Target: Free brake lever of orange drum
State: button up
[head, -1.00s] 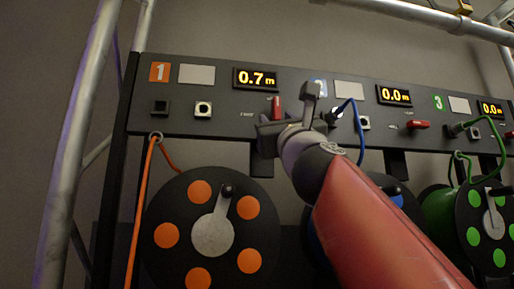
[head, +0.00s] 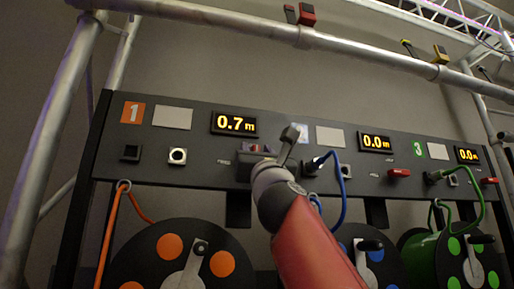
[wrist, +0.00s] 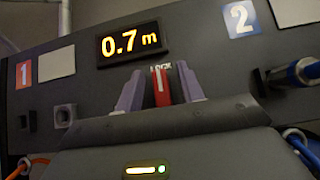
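The orange drum (head: 184,262) hangs below panel section 1 with its crank handle on the front. Its red brake lever (wrist: 161,86) points up at the LOCK mark below the 0.7 m display (wrist: 128,44). In the head view the gripper (head: 255,160) hides most of the lever.
An orange cable (head: 112,215) hangs from a ring at left. A blue cable (head: 343,190) is plugged in right of my gripper. Section 3 has a green drum (head: 424,255) and green cable. Truss tubes (head: 330,44) cross above the panel.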

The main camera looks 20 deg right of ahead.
grip_shut()
jog(key=shift+n+y, duration=0.9)
jog(key=shift+n, duration=0.1)
jog(key=n+g+y+p, duration=0.2)
jog(key=n+y, duration=0.2)
jog(key=n, duration=0.1)
jog(key=n+g+y+p, duration=0.2)
jog(key=n+g+y, duration=0.1)
jog(key=n+y, duration=0.1)
jog(key=a+n+g+y+p, duration=0.1)
jog(key=n+g+y+p, duration=0.1)
jog(key=n+y, duration=0.2)
jog(key=shift+n+g, duration=0.4)
jog(key=shift+n, duration=1.2)
jog(key=n+g+p, duration=0.2)
jog(key=n, duration=0.1)
jog(key=shift+a+f+y, duration=0.1)
jog(key=shift+f+y, duration=0.1)
jog(key=shift+y, duration=0.2)
jog(key=shift+a+f+n+g+h+p, duration=0.1)
jog(key=shift+f+n+g+h+p, duration=0.2)
jog(key=shift+n+g, duration=0.45)
jog(key=shift+f+n+g+p, duration=0.1)
jog(key=shift+n+g+p, duration=0.4)
jog(key=shift+n, duration=0.35)
